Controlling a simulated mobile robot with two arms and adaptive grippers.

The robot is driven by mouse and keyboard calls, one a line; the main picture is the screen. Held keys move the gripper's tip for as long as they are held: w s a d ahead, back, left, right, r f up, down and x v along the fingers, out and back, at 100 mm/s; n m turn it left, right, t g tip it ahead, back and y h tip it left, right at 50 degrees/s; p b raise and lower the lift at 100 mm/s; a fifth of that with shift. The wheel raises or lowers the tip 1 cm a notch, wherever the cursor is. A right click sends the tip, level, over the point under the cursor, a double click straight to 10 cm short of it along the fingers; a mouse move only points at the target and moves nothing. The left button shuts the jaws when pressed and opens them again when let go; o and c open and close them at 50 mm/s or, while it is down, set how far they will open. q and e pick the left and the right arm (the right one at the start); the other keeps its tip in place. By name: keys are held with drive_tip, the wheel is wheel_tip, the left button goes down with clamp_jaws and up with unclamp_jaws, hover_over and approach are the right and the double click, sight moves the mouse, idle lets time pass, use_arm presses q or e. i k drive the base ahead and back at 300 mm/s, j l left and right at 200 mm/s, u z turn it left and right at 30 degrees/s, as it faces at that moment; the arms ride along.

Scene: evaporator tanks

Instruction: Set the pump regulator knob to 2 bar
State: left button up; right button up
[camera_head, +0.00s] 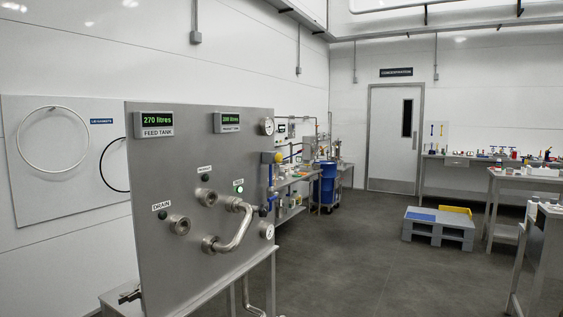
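No pump regulator knob can be made out for certain in the head view. A grey metal panel (150,260) stands at the left front. It bears a feed tank display (155,121) reading 270 litres and a product tank display (227,122) whose figure is hard to read. A round gauge (267,126) sits at its upper right edge and another gauge (267,231) at its lower right; their readings are too small to tell. A small yellow and blue fitting (279,157) shows just past the panel's right edge. Neither of my grippers is in view.
A curved metal pipe (236,228) juts from the panel. Behind it are a blue barrel (327,184) and a bench with equipment. A grey pallet (438,234) stands on the floor, with tables at the right. The middle floor (345,260) is clear towards a closed door (388,135).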

sight(278, 157)
drive_tip(key=i+l+u, duration=0.15)
drive_tip(key=i+l, duration=0.35)
drive_tip(key=i+l+u, duration=0.2)
drive_tip(key=i+l, duration=0.3)
drive_tip(key=l, duration=0.25)
